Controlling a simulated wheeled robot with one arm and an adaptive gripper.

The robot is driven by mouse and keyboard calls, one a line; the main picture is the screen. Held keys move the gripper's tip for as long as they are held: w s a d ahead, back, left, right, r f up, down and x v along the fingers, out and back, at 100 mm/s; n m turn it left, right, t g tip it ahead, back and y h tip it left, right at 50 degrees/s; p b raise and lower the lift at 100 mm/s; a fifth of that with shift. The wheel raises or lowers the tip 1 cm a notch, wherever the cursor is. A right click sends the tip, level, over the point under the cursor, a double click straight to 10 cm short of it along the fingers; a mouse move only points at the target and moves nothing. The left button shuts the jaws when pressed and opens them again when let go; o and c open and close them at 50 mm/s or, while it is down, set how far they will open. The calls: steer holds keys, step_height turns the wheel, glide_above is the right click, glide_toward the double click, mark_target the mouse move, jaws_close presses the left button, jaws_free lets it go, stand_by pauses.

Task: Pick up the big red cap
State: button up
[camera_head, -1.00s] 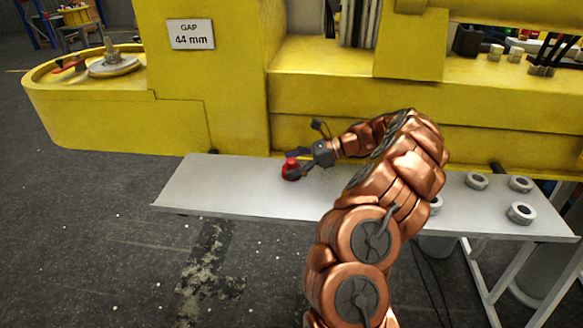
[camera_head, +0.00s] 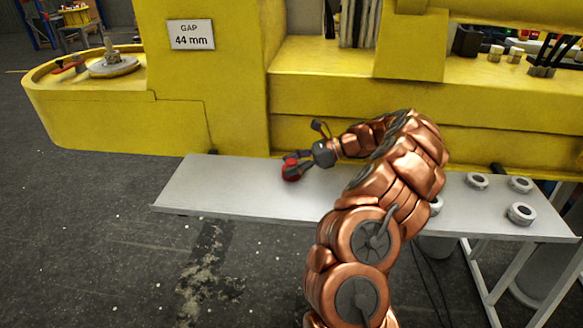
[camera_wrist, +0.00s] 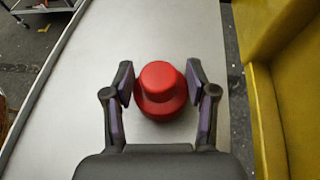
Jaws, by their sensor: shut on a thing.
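The big red cap (camera_wrist: 160,86) is a stepped round piece with a narrower top and a wider base. In the wrist view it stands upright between the two fingers of my gripper (camera_wrist: 159,84). In the head view the cap (camera_head: 291,173) is at the left part of the grey table, partly covered by the fingers. My gripper (camera_head: 298,167) comes from the right and is shut on the cap. The cap appears to be at the tabletop; I cannot tell whether it is clear of it.
The grey table (camera_head: 225,187) is bare left of the cap. Several grey rings (camera_head: 521,213) lie at its right end. A yellow boom structure (camera_head: 200,100) with a "GAP 44 mm" sign (camera_head: 191,35) stands close behind the table.

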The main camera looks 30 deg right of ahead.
mark_target(292, 162)
steer(key=shift+r, duration=0.15)
steer(key=shift+r+b, duration=0.85)
steer(key=shift+r, duration=0.65)
steer(key=shift+s+a+r, duration=0.1)
steer(key=shift+s+r, duration=0.05)
steer(key=shift+s, duration=0.05)
steer(key=s+a+b, duration=0.1)
steer(key=s+a, duration=0.1)
steer(key=s, duration=0.2)
steer(key=s+a+r+b, duration=0.1)
steer(key=s+a+b, duration=0.1)
steer(key=s, duration=0.3)
steer(key=s+a+b, duration=0.1)
steer(key=s+a, duration=0.2)
steer(key=s, duration=0.1)
steer(key=shift+s+a+r, duration=0.1)
steer(key=shift+s+r, duration=0.1)
steer(key=shift+s, duration=0.2)
